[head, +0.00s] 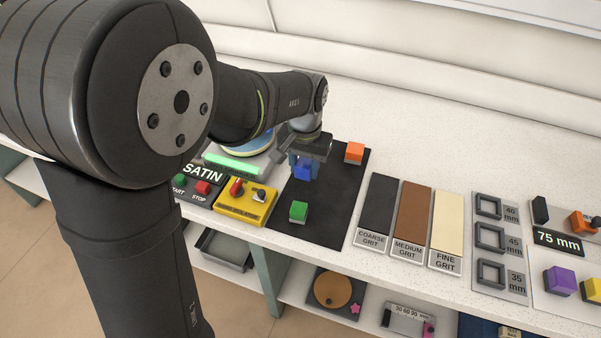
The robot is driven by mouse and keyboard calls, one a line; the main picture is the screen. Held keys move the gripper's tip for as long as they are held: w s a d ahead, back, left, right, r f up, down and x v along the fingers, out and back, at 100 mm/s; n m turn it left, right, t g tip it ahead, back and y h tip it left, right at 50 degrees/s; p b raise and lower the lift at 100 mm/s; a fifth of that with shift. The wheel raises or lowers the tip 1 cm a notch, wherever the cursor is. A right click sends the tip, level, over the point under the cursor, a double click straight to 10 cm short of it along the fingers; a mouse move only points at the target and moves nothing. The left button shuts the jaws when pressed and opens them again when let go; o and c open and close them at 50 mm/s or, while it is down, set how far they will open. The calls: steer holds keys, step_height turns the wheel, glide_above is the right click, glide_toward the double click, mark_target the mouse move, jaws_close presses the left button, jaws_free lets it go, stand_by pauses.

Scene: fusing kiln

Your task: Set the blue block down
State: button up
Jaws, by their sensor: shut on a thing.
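The blue block (303,171) is between the fingers of my gripper (304,164), over the black mat (331,182). My gripper is shut on it and points down. I cannot tell from this view whether the block touches the mat or is a little above it. The gripper body hides the block's upper part.
An orange block (354,152) sits on the mat's far right part, and a green block (298,211) on its near part. A yellow switch box (245,201) stands left of the mat. Grit strips (411,221) lie to the right. The mat's right middle is clear.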

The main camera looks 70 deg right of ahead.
mark_target(304, 177)
steer(key=shift+f, duration=1.85)
steer(key=shift+f, duration=0.1)
steer(key=o, duration=0.9)
step_height(304, 177, up, 12)
steer(key=shift+r, duration=0.15)
steer(key=shift+f, duration=4.2)
